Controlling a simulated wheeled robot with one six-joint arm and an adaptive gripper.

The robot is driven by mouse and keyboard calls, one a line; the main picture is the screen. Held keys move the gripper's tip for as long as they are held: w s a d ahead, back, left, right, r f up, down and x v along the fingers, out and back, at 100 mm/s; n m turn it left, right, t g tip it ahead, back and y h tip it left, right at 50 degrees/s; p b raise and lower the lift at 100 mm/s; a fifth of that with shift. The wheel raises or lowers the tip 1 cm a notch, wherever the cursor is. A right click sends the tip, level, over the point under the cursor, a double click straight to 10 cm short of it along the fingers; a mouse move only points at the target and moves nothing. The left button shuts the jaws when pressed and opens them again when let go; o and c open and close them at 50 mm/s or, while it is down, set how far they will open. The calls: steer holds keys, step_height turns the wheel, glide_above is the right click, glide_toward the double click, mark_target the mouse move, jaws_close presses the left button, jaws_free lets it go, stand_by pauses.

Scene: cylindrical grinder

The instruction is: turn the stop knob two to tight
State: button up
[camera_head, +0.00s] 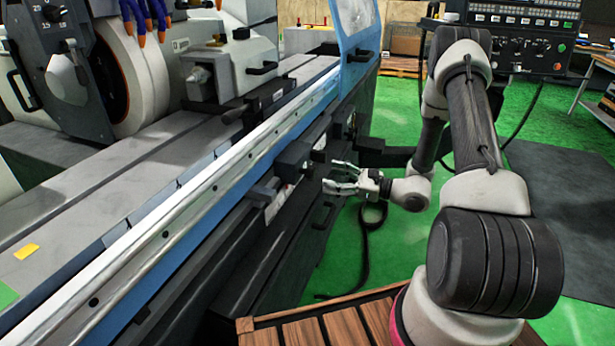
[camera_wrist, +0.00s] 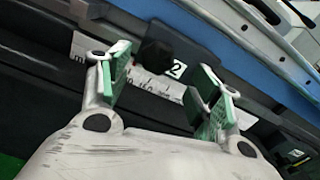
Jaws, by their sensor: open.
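In the wrist view, a black stop knob (camera_wrist: 155,55) sits on the machine's front beside a white label with the number 2 (camera_wrist: 176,69). My gripper (camera_wrist: 165,76) is open, and its green-padded fingers are spread apart. The knob shows between and beyond the fingertips, closer to the left finger; I cannot tell how far away it is. No contact shows. In the head view my gripper (camera_head: 333,175) is beside the machine's front rail, its fingers pointing left at it. I cannot make out the knob clearly there.
A white ruler-like scale (camera_wrist: 150,82) runs behind the fingers. Black blocks (camera_head: 293,156) stick out from the grinder's front near my gripper. A blue-edged long table (camera_head: 190,190) lies above them. Green floor is open to the right, with a dark mat (camera_head: 570,210).

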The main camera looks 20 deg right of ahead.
mark_target(315, 173)
steer(key=x, duration=0.7)
steer(key=shift+a, duration=0.3)
steer(key=shift+c, duration=0.2)
steer(key=c, duration=1)
